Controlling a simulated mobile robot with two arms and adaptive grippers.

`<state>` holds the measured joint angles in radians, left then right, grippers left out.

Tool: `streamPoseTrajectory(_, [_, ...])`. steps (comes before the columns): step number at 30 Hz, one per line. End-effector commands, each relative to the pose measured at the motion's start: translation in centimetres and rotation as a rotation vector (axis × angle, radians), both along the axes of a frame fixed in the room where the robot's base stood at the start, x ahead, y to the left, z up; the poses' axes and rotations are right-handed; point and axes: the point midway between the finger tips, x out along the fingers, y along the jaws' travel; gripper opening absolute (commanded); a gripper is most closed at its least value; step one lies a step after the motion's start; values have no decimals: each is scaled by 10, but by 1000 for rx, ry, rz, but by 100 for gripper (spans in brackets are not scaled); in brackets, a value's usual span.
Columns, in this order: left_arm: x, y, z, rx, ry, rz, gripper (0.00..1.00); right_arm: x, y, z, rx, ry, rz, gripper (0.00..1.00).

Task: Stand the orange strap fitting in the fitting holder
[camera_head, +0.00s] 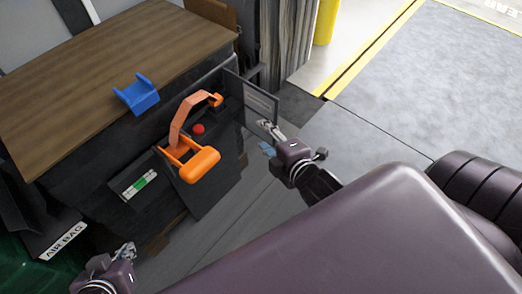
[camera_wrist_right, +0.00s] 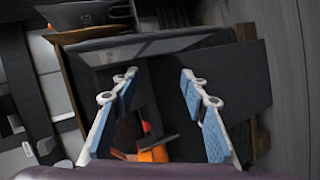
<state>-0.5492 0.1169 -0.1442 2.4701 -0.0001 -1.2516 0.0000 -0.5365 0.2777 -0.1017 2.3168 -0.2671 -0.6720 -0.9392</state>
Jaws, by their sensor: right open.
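The orange strap fitting (camera_head: 201,165) is at the front of the dark cabinet, with an orange-brown strap (camera_head: 183,118) arching up from it to a small orange end piece (camera_head: 216,99). Part of the orange fitting (camera_wrist_right: 155,153) shows low between the fingers in the right wrist view. A blue U-shaped bracket, seemingly the fitting holder (camera_head: 139,98), sits empty on the wooden top. My right gripper (camera_head: 266,126) is right of the fitting, apart from it; its fingers (camera_wrist_right: 158,90) are spread and empty. My left gripper (camera_head: 126,250) is low at the left, its finger gap unclear.
The wooden top (camera_head: 90,75) stands left of a dark open panel (camera_head: 254,97). A red button (camera_head: 198,129) is close behind the fitting. A green-marked indicator (camera_head: 140,184) is at its left. A yellow post (camera_head: 326,22) stands at the back; open floor (camera_head: 440,80) lies right.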

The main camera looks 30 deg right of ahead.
Motion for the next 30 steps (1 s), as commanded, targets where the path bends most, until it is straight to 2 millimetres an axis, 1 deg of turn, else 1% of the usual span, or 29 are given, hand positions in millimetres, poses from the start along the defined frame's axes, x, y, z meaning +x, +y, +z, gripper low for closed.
streamPoseTrajectory(1, [0,0,0,0,0,0,0,-10,6,-8,164,57,-84,41])
streamPoseTrajectory(3, [0,0,0,0,0,0,0,-25,15,-21,387,141,-210,41])
streamPoseTrajectory(6, [0,0,0,0,-1,0,0,-48,31,-35,660,256,-383,41])
streamPoseTrajectory(9, [0,0,0,0,0,0,0,-68,47,-44,861,350,-530,41])
streamPoseTrajectory(12, [0,0,0,1,0,1,0,-83,59,-49,986,414,-634,41])
streamPoseTrajectory(15, [0,0,0,1,0,1,0,-91,65,-51,1049,448,-691,41])
streamPoseTrajectory(17, [0,0,0,1,0,1,0,-93,66,-51,1063,456,-704,41])
streamPoseTrajectory(30, [0,0,-1,0,1,0,0,-93,66,-52,1064,456,-706,41])
